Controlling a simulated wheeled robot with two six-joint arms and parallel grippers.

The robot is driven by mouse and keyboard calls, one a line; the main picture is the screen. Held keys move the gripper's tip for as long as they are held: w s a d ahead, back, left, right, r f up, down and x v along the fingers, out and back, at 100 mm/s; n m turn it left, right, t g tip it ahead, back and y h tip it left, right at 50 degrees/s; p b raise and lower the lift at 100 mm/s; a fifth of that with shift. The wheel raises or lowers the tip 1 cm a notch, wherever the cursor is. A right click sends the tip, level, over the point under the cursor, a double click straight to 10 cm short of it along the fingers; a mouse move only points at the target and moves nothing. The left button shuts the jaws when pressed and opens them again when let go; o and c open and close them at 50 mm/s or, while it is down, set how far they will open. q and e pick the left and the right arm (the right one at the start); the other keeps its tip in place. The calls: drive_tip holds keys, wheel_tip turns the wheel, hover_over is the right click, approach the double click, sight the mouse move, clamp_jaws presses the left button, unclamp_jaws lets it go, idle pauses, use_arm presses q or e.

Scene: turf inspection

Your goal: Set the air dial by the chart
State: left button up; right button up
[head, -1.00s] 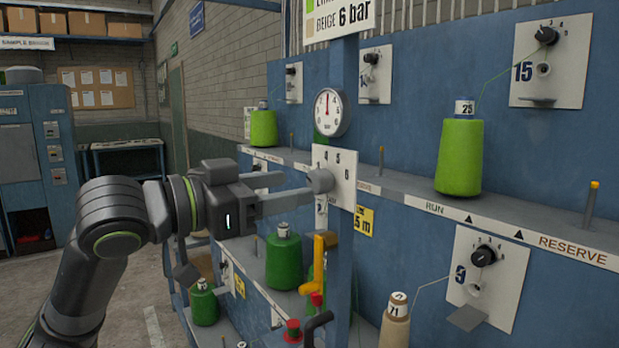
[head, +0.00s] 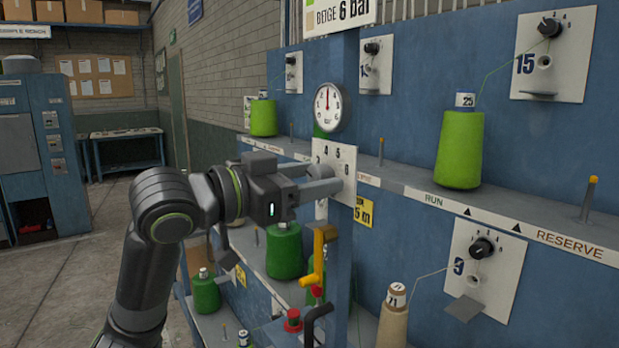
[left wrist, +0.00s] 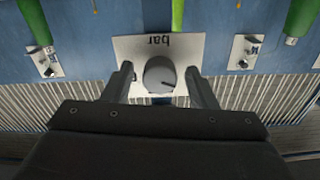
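The air dial is a grey round knob (left wrist: 160,74) on a white plate (head: 346,160) numbered along its top and marked "bar". In the left wrist view the plate appears upside down. My left gripper (head: 331,178) is at the plate, with its fingers on either side of the knob. The left wrist view shows the gripper (left wrist: 162,84) open, with gaps beside the knob. In the head view the fingers mostly hide the knob. The white round gauge (head: 328,107) above has its needle pointing about straight up. My right gripper is not seen.
A yellow handle (head: 319,255) and a red knob (head: 292,320) are below the plate. Green cones (head: 284,250) stand on the lower shelf behind. A light-green cone (head: 460,148) stands on the upper shelf at right. The floor at left is open.

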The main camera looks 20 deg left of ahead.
use_arm(q)
drive_tip(key=c, duration=0.9)
drive_tip(key=shift+m, duration=0.4)
drive_tip(key=m, duration=0.3)
drive_tip(key=shift+m, duration=0.3)
drive_tip(key=m, duration=0.4)
drive_tip(key=shift+m, duration=0.3)
drive_tip(key=m+b, duration=0.1)
drive_tip(key=m, duration=0.7)
drive_tip(key=shift+m, duration=0.6)
